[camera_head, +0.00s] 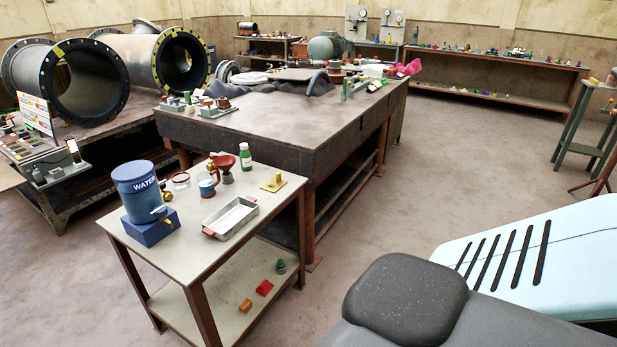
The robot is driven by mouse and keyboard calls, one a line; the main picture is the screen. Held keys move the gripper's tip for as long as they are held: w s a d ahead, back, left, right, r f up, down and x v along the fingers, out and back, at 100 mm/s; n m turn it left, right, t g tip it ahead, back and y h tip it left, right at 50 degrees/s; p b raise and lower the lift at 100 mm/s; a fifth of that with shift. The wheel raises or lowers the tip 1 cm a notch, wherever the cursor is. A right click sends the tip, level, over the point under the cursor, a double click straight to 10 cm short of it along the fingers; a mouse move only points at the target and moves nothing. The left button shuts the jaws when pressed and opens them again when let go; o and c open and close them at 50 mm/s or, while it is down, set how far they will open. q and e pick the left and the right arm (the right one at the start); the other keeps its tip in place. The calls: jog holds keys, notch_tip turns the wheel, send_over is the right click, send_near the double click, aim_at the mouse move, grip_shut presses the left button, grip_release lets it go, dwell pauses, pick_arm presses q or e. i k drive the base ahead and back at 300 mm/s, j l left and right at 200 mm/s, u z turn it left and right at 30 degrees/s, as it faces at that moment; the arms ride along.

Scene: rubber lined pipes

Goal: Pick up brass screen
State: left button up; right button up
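I cannot make out the brass screen for certain. A small brass-coloured round piece (166,191) shows beside the blue water jug (137,187) on the near table; whether it is the screen or another fitting is too small to tell. Neither of my grippers is in view.
The near table (190,266) also holds a metal tray (231,217), a red funnel (224,164), a green-labelled bottle (246,156) and a yellow item (274,182). Behind it stands a large dark workbench (300,122). Large flanged pipes (85,80) lie at left.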

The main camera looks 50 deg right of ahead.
aim_at(274, 184)
jog(key=z, duration=1.35)
jog(key=i+l, duration=0.15)
jog(key=i, duration=0.25)
jog(key=i+l, duration=0.1)
jog(key=i, duration=0.3)
jog(key=i+l, duration=0.15)
jog(key=i, duration=0.3)
